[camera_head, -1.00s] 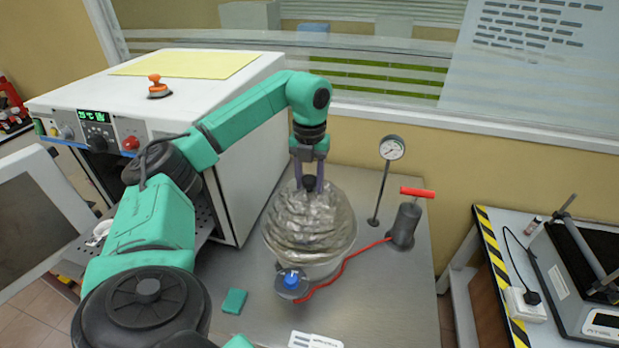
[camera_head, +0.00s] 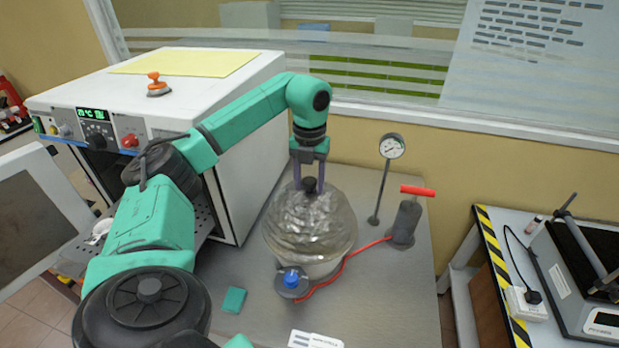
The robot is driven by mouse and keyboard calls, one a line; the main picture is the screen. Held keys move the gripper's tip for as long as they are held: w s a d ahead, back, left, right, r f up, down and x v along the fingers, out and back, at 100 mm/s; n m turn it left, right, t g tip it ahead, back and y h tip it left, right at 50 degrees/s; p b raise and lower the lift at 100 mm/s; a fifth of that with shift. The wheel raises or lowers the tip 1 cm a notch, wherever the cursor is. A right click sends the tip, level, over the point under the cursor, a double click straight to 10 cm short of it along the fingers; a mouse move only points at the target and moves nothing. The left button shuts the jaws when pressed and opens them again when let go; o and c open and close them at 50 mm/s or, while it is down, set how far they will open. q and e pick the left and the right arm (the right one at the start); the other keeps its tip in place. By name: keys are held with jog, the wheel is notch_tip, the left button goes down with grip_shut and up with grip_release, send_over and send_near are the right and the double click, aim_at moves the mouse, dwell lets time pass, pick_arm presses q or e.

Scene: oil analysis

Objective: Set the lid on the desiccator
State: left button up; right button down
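The desiccator (camera_head: 318,268) stands on the grey bench with its clear, domed lid (camera_head: 310,222) on top of it. The lid has a black knob (camera_head: 310,185) at its crown. My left gripper (camera_head: 310,184) points straight down at the knob, one finger on each side of it. The fingers look spread, with a gap between them and the knob. The seam between lid and body is hard to make out. My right gripper is not in view.
A blue valve knob (camera_head: 291,278) and a red hose (camera_head: 345,262) join the desiccator to a pump (camera_head: 405,222) at its right. A gauge (camera_head: 391,147) stands behind. A white oven (camera_head: 232,150) is close on the left. A green block (camera_head: 234,300) lies in front.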

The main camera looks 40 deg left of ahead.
pick_arm(q)
jog(key=shift+o, duration=1.3)
jog(key=shift+r, duration=0.1)
jog(key=shift+r, duration=0.4)
notch_tip(320, 180, up, 4)
jog(key=shift+f, duration=0.2)
notch_tip(320, 180, up, 10)
jog(key=p, duration=0.5)
jog(key=shift+p, duration=0.3)
